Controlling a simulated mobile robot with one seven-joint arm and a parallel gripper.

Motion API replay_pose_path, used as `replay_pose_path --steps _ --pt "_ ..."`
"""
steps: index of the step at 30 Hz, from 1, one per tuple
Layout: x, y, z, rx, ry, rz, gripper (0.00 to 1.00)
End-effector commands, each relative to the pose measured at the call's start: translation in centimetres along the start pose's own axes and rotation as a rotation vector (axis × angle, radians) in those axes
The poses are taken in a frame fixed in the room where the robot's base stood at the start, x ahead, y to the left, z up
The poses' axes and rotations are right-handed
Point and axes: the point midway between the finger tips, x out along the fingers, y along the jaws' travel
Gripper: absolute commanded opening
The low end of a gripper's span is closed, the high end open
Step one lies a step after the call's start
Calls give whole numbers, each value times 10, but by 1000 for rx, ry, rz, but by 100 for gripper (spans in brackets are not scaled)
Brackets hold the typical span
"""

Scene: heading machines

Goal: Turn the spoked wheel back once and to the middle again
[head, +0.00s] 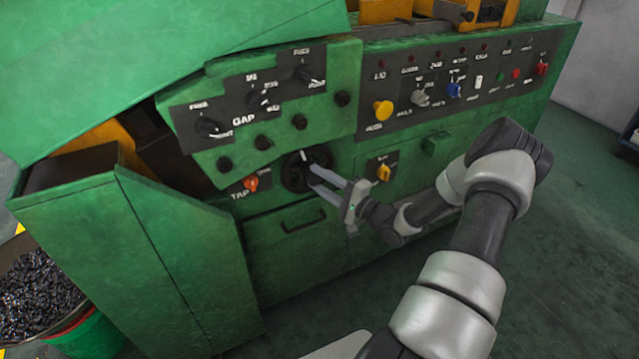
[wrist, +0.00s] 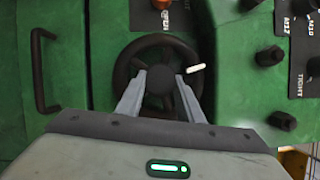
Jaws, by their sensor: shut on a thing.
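The spoked wheel (head: 292,176) is black and upright on the front of the green machine, below the GAP panel. In the wrist view the spoked wheel (wrist: 158,41) shows its rim, hub and spokes, with a white mark at the upper right of the hub. My gripper (head: 313,175) reaches it from the right in the head view. In the wrist view my gripper (wrist: 163,84) has one finger on each side of the hub, shut on the wheel. The fingers and the gripper body hide its lower part.
An orange TAP knob (head: 251,183) sits just left of the wheel and a yellow knob (head: 384,172) to its right. A drawer handle (head: 303,220) is below. A bin of dark scrap (head: 38,295) stands at far left. The floor at right is open.

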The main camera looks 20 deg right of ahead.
Motion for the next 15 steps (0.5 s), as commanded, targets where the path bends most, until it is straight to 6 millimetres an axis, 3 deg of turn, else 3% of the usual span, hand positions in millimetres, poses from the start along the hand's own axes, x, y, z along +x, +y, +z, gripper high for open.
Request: replay_pose_path --steps 15 --pt "0 4 0 247 2 -100 0"
